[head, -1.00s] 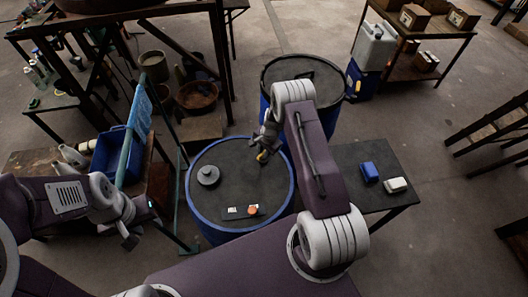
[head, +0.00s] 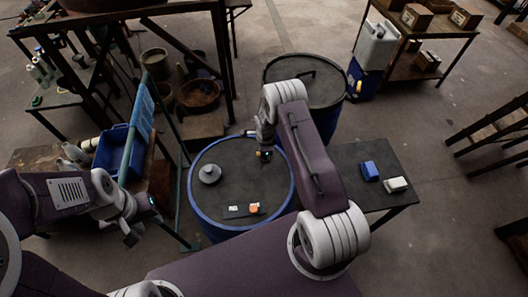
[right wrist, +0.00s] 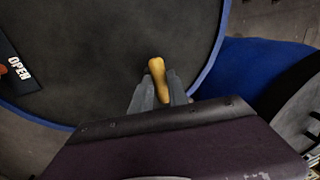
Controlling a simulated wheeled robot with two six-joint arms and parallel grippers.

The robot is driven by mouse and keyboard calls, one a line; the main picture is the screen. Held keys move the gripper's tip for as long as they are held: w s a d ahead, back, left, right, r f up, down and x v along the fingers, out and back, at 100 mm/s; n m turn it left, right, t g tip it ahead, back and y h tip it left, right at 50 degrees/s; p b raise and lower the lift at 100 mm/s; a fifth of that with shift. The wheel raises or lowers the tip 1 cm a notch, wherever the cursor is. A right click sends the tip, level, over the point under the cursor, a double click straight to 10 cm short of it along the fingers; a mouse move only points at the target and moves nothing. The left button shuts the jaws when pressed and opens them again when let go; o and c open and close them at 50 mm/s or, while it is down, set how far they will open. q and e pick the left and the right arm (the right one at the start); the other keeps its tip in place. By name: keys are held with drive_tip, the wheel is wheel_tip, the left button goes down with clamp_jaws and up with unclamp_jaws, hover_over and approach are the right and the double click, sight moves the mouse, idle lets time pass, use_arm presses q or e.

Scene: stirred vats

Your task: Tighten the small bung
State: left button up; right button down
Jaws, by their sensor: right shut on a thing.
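The blue drum (head: 197,205) has a dark lid with a grey round cap (head: 210,173) at its left. My right gripper (head: 264,155) is over the right part of this lid. In the right wrist view it (right wrist: 160,84) is shut on a small tan, elongated piece (right wrist: 157,66). I cannot tell if this piece is the small bung or a handle, nor if it touches the lid. No other small bung shows clearly. My left gripper (head: 134,234) hangs left of the drum, away from the lid, and its jaws are too small to read.
A black plate with an orange knob (head: 254,208) lies on the front of the lid; "OPEN" shows on it in the wrist view. A second drum (head: 327,85) stands behind. A teal frame is left.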

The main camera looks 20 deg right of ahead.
idle(0.5)
drive_tip(key=c, duration=1.3)
unclamp_jaws()
drive_tip(key=shift+r, duration=0.55)
wheel_tip(320, 180, up, 8)
drive_tip(key=s+b, duration=0.1)
drive_tip(key=b, duration=0.1)
drive_tip(key=shift+s+a, duration=0.3)
drive_tip(key=shift+s, duration=0.05)
drive_tip(key=shift+f, duration=0.2)
